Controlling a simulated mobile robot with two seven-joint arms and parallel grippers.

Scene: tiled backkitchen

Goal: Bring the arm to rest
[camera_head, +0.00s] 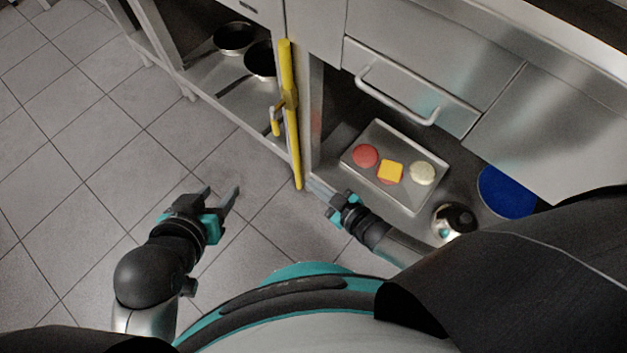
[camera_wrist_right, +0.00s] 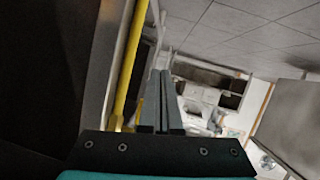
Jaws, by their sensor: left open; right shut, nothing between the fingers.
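My left gripper (camera_head: 221,196) is open and empty over the tiled floor in the head view, left of the yellow upright bar. My right gripper (camera_head: 318,187) is shut with nothing between its fingers. It is just right of the lower end of the yellow bar, in front of the tray. In the right wrist view its two fingers (camera_wrist_right: 160,100) lie together, with the yellow bar close on their left. I cannot tell whether they touch the bar.
A metal tray (camera_head: 403,199) with a red round item (camera_head: 365,156), a yellow square piece (camera_head: 390,171) and a pale round item (camera_head: 422,173) lies on the right. The yellow bar (camera_head: 291,120) stands beside a shelf with dark pans (camera_head: 234,38). A blue round thing (camera_head: 507,192) is further right. Floor (camera_head: 90,150) at left is clear.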

